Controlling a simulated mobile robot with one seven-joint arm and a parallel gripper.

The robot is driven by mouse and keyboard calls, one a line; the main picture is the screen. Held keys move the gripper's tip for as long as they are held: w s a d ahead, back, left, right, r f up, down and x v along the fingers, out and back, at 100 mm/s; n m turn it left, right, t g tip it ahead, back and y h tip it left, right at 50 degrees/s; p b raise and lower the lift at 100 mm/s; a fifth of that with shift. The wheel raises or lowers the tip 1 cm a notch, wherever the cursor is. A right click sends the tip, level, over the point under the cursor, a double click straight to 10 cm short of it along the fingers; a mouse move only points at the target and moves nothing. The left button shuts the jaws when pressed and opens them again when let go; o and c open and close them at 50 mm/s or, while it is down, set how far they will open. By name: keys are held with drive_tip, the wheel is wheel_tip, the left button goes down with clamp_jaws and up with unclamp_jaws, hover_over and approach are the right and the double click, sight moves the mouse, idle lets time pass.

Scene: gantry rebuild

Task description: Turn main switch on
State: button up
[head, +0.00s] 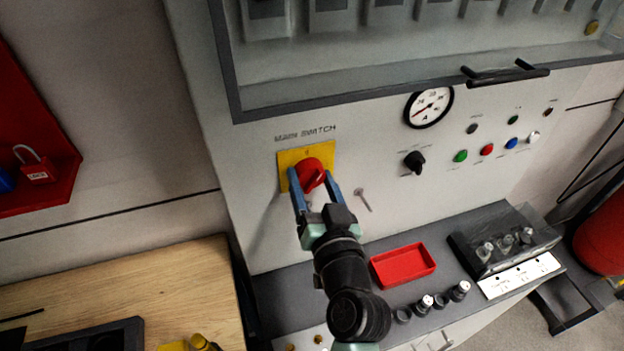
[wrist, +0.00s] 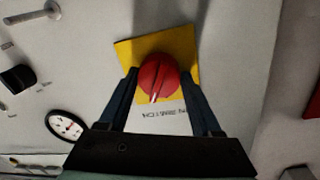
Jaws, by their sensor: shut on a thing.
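The main switch is a red rotary knob (head: 311,174) on a yellow square plate (head: 291,158), below the printed words MAIN SWITCH on the grey panel. My gripper (head: 315,189) is at the knob, with one blue finger on each side of it, shut on it. In the wrist view the red knob (wrist: 158,77) sits between the two fingertips, in front of the yellow plate (wrist: 187,53). A pale line shows on the knob's face there. The fingers hide part of the knob's sides.
A dial gauge (head: 429,106), a black selector knob (head: 414,161) and several coloured buttons are to the right on the panel. A small key-like lever (head: 362,199) is close to my gripper's right. A red tray (head: 403,265) lies on the ledge below.

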drive_tip(key=m+p, duration=0.1)
drive_tip(key=m, duration=0.5)
drive_tip(key=shift+d+y, duration=0.1)
drive_tip(key=shift+y, duration=0.2)
drive_tip(key=m, duration=0.2)
drive_tip(key=m+p, duration=0.1)
drive_tip(key=m, duration=0.2)
drive_tip(key=shift+g+y, duration=0.3)
drive_tip(key=shift+m, duration=0.3)
drive_tip(key=o, duration=1.4)
drive_tip(key=b+v, duration=0.4)
drive_tip(key=v, duration=0.9)
drive_tip(key=shift+r, duration=0.15)
